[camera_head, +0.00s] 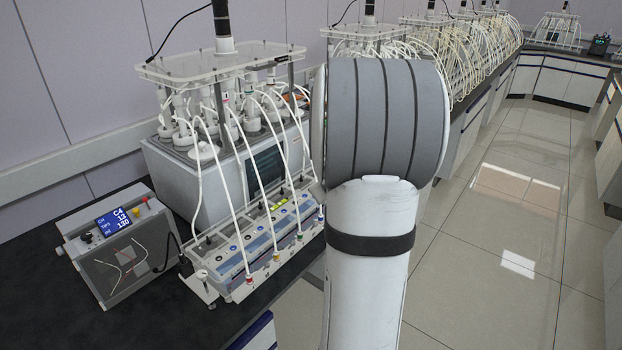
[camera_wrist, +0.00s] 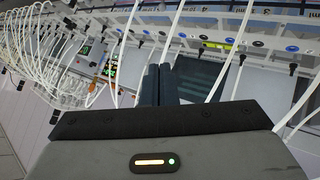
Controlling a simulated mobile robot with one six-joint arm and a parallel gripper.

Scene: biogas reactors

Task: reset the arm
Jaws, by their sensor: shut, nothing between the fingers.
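My gripper shows in the wrist view, with its two dark fingers (camera_wrist: 158,86) pressed together and nothing between them. The fingers point toward the biogas reactor unit and its tubes, which look tilted in that view. I cannot tell the distance from the fingertips to the unit. In the head view my white and grey arm (camera_head: 370,240) rises in the middle, in front of the bench. The gripper itself is hidden in the head view.
The reactor unit (camera_head: 200,170) with white tubes and a front panel of coloured connectors (camera_head: 262,245) stands on the dark bench (camera_head: 60,320). A control box with a blue display (camera_head: 113,221) is at left. More reactor units (camera_head: 470,50) line the bench behind. Tiled floor (camera_head: 500,240) is clear at right.

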